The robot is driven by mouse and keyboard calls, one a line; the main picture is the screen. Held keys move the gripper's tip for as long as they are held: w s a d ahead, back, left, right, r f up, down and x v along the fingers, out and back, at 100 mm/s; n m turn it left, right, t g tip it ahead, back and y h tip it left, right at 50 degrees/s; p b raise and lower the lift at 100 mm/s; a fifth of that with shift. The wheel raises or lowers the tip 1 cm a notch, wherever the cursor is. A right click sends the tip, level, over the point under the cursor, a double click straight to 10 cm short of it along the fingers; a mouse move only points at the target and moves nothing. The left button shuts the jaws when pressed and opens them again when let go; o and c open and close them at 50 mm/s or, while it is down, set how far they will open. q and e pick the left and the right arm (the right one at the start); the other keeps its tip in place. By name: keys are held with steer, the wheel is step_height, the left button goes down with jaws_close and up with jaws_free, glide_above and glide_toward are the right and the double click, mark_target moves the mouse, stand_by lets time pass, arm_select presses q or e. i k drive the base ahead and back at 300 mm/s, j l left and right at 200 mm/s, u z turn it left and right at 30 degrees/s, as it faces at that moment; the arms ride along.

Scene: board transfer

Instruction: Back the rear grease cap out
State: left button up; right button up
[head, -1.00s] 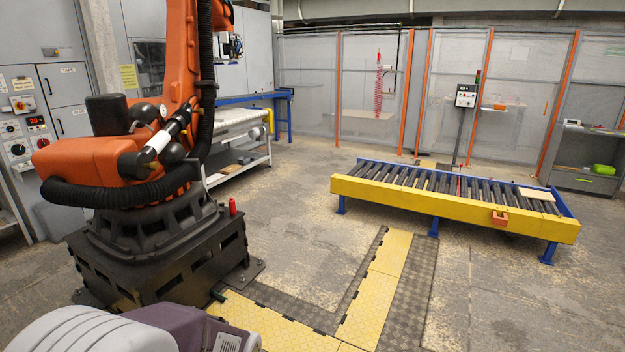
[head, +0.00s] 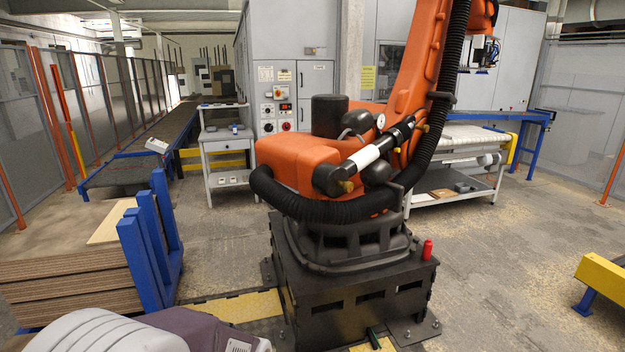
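The big orange robot arm (head: 290,160) stands on a black pedestal (head: 350,295) in the middle of the head view. Small brass-coloured fittings show at the lower end (head: 347,186) and upper end (head: 425,127) of its black-and-white cylinder (head: 368,155). I cannot tell whether either is the rear grease cap. A red bottle-like thing (head: 427,250) stands upright on the pedestal's right corner. Neither of my grippers is in view. A grey and purple part of my own body shows at the bottom left.
Stacked brown boards (head: 70,283) lie at left beside blue posts (head: 150,245). A control cabinet (head: 285,95) and small grey table (head: 228,150) stand behind. A white-topped conveyor (head: 460,140) is at right. Open floor (head: 500,270) lies right of the pedestal.

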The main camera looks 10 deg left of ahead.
mark_target(349, 186)
steer(key=i+z, duration=0.25)
steer(key=i, duration=0.4)
steer(key=i+j+z, duration=0.25)
steer(key=i, duration=0.35)
steer(key=u, duration=1.95)
